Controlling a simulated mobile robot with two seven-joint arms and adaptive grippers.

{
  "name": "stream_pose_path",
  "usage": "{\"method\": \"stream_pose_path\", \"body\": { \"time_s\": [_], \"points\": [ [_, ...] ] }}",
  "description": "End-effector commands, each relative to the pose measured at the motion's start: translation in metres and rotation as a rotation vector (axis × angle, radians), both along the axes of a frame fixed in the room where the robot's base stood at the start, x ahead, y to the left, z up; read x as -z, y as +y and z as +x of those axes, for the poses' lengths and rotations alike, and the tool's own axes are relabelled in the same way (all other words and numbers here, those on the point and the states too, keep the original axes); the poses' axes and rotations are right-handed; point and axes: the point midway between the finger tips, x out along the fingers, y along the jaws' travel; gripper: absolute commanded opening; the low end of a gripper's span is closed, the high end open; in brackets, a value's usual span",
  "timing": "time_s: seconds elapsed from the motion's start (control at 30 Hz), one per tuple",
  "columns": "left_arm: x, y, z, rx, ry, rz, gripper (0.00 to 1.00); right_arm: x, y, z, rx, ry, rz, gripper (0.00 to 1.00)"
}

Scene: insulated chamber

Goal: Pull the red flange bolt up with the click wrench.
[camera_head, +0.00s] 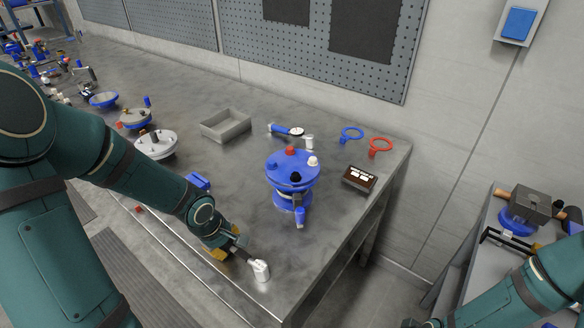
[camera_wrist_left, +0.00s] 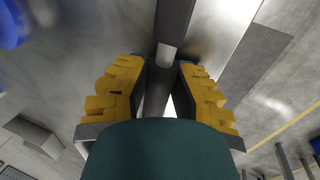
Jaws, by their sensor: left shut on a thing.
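The red flange bolt (camera_head: 290,150) stands on top of the blue flange (camera_head: 279,169), beside a white bolt (camera_head: 313,161) and a black bolt (camera_head: 295,177). My left gripper (camera_head: 229,249) is at the front edge of the bench, left of and nearer than the flange. Its yellow fingers are shut on a dark-handled tool, which looks like the click wrench, with a pale cylindrical end (camera_head: 261,271). In the left wrist view the dark shaft (camera_wrist_left: 175,22) runs between the fingers. The wrench is apart from the bolt.
A blue tool with a dial (camera_head: 289,130) lies behind the flange. A grey tray (camera_head: 226,124), blue ring (camera_head: 351,134), red ring (camera_head: 380,146) and dark display (camera_head: 359,178) are nearby. A grey round flange (camera_head: 156,144) stands left. Bare bench lies between gripper and blue flange.

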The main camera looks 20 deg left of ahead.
Motion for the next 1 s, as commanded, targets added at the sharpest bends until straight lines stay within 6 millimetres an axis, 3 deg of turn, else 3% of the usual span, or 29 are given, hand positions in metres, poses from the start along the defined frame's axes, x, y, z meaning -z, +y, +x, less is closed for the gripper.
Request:
{"method": "stream_pose_path", "body": {
  "time_s": [0.6, 1.0],
  "points": [
    [-0.056, 0.000, 0.001, 0.001, -0.002, 0.001, 0.00, -0.047, 0.000, 0.000, 0.000, 0.000, 0.000, 0.47],
    [-0.059, 0.000, 0.000, 0.001, -0.001, 0.000, 0.00, -0.049, 0.000, 0.000, 0.000, 0.000, 0.000, 0.47]
  ]
}}
